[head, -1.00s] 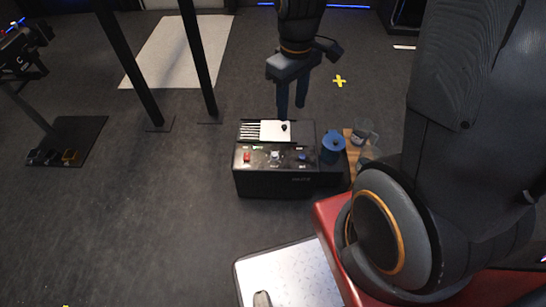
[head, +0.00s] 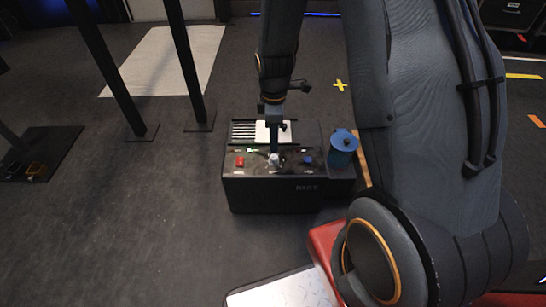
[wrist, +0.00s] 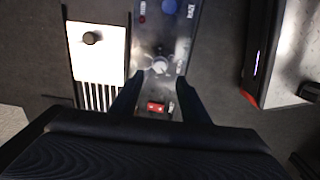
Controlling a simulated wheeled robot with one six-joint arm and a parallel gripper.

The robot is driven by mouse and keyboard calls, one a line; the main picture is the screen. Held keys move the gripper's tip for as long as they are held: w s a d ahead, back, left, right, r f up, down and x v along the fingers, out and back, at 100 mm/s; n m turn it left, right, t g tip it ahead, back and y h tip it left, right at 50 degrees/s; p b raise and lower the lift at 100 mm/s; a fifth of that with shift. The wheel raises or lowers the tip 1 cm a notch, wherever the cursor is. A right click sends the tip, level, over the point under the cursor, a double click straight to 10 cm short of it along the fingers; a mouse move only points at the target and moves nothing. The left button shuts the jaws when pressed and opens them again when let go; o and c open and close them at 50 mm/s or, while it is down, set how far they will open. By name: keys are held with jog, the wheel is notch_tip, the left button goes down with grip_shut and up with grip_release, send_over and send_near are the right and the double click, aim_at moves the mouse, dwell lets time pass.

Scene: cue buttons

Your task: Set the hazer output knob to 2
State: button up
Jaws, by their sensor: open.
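The hazer (head: 270,193) is a black box on the floor in the middle of the head view. Its pale round knob (head: 276,161) sits on the control panel between a red switch (head: 240,162) and a blue knob (head: 307,160). My gripper (head: 274,150) points down over the panel at the pale knob, partly covering it. In the wrist view the pale knob (wrist: 159,66) lies between and just beyond the two open fingers (wrist: 157,82); I cannot tell whether they touch it. The red switch (wrist: 156,107) shows nearer. The knob's scale and setting are too blurred to read.
A white plate (wrist: 98,60) with a black knob and vent slots lies on the hazer's top. A blue container (head: 342,150) stands at its right end. Black posts (head: 190,60) rise at the left.

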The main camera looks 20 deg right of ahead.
aim_at(274, 157)
notch_tip(274, 157, down, 8)
jog(key=b, duration=0.3)
jog(key=shift+r, duration=0.15)
grip_shut()
